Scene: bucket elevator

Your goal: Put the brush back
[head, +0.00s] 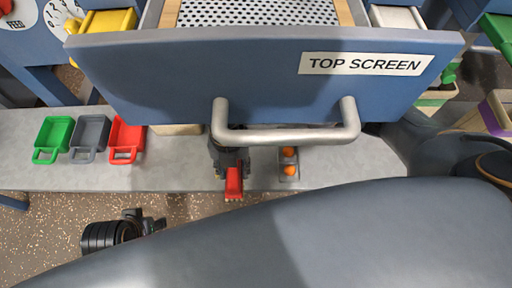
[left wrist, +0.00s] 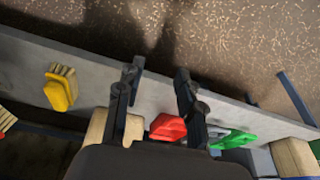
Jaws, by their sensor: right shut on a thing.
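In the head view my right gripper (head: 231,160) is below the drawer handle, over the grey bench. It is shut on a red thing (head: 233,182), probably a brush; its bristles are not clear. In the left wrist view a yellow brush (left wrist: 60,90) with pale bristles lies on the bench. A red piece (left wrist: 5,121) with pale bristles shows at the left edge, mostly cut off. My left gripper (left wrist: 158,69) is open and empty there, its fingers apart over the bench edge. In the head view it is low at the left (head: 145,219), over the floor.
The blue drawer front (head: 190,80) marked TOP SCREEN, with its metal handle (head: 285,136), overhangs the bench (head: 180,180). Green (head: 54,133), grey (head: 89,135) and red (head: 127,137) scoops lie at the left. A small holder with orange balls (head: 289,161) stands right of my gripper.

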